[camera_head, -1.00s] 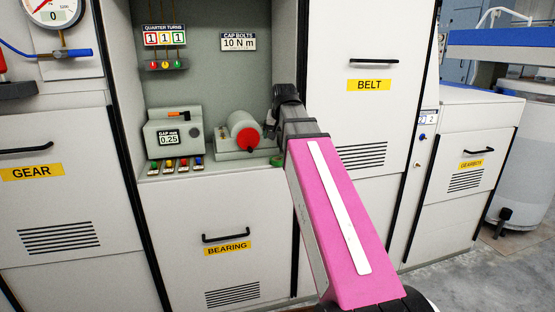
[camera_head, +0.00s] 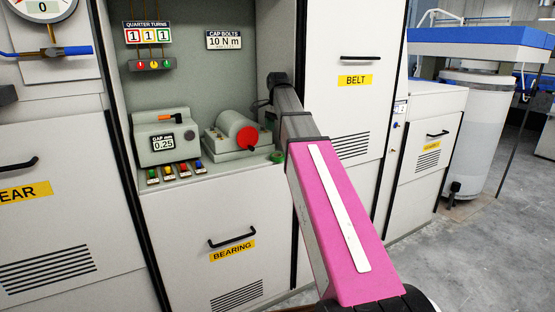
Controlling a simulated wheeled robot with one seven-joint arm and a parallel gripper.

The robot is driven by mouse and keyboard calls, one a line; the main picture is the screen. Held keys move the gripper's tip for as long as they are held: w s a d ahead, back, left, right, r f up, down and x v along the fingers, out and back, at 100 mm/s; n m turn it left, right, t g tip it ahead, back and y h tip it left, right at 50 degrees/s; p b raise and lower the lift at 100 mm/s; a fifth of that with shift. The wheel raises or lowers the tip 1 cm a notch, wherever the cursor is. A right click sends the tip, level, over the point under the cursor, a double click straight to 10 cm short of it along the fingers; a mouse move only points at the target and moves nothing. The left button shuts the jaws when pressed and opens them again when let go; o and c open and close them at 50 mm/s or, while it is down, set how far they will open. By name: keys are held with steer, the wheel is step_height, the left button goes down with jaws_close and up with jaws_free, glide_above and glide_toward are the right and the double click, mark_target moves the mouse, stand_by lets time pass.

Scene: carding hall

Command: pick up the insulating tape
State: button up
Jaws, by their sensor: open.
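A small green ring (camera_head: 277,157), which looks like the insulating tape, lies at the right front of the grey recess shelf, close to the shelf edge. My arm crosses in front of the recess's right side. My gripper (camera_head: 263,103) is a small dark shape at the far end of the arm, above the green ring and apart from it. It is open, and I see nothing held in it. Its fingers are mostly hidden by the wrist and too small to make out.
Left of the ring stand a grey motor-like unit (camera_head: 237,132) with a red end and a gap gauge box (camera_head: 163,137). Several coloured-handled pieces (camera_head: 176,173) lie at the shelf front. The BELT cabinet (camera_head: 350,30) closes the right side. Floor is clear at right.

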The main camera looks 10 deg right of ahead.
step_height(320, 180, down, 6)
steer(key=shift+r, duration=0.25)
steer(key=shift+s+f, duration=0.2)
steer(key=shift+f, duration=1.1)
steer(key=shift+s+f, duration=0.2)
steer(key=shift+f, duration=1.1)
steer(key=shift+c, duration=0.3)
steer(key=c, duration=0.9)
